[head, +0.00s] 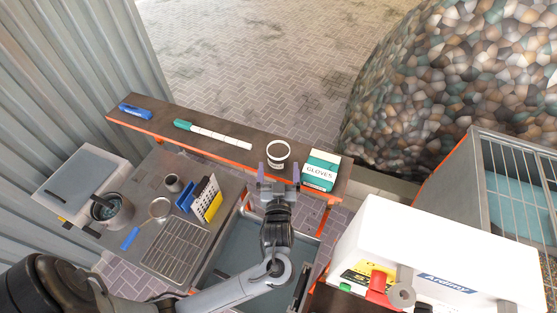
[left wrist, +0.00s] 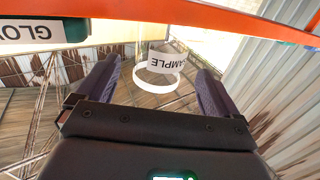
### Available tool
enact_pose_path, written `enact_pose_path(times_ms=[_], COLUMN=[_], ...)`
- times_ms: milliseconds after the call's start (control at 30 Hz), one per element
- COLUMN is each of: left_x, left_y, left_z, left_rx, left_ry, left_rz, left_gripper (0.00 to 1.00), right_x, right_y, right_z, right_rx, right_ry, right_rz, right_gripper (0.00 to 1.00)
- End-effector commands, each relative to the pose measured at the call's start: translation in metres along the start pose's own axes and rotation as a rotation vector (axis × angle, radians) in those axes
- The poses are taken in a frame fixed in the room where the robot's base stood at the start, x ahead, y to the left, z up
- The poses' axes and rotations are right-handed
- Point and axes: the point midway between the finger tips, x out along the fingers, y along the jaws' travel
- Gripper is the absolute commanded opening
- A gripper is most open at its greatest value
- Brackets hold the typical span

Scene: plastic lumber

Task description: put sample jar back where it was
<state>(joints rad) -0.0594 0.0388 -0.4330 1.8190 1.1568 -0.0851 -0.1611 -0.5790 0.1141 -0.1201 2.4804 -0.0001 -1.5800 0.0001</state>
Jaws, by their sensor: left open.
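In the left wrist view the left gripper (left wrist: 155,82) has clear gaps beside the jar. I cannot tell whether the jar rests fully on the shelf. My right gripper is not in view.
The dark shelf (head: 160,122) with an orange edge also holds a gloves box (head: 320,170), a green-capped tube (head: 210,133) and a blue item (head: 134,111). A metal counter (head: 160,215) with a pot (head: 112,212) and grater (head: 206,200) lies left. A white box (head: 440,245) stands right.

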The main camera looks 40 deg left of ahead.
Motion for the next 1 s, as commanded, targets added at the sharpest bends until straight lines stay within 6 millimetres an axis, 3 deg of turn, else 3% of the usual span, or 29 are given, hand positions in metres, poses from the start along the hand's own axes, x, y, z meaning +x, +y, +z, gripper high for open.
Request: enact_pose_path(times_ms=[100, 300, 567, 767, 867, 1000], left_x=[-0.022, -0.046, -0.054, -0.061, -0.079, -0.121], left_y=[0.0, 0.0, 0.002, 0.016, 0.022, 0.014], left_z=[0.003, 0.001, 0.006, 0.035, 0.053, 0.075], left_rx=[-0.002, -0.001, -0.008, -0.032, -0.008, 0.099], left_ry=[-0.002, 0.0, -0.04, -0.262, -0.433, -0.683], left_rz=[0.002, 0.001, 0.037, 0.242, 0.391, 0.577], left_gripper=[0.95, 0.95, 0.95, 0.95, 0.95, 0.95], right_x=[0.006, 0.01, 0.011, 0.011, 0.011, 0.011], right_y=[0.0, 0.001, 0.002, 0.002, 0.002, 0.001], right_z=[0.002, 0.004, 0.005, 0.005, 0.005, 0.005], right_rx=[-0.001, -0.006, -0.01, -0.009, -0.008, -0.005], right_ry=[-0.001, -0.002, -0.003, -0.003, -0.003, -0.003], right_rz=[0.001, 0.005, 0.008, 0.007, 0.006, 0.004], right_gripper=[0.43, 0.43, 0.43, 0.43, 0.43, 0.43])
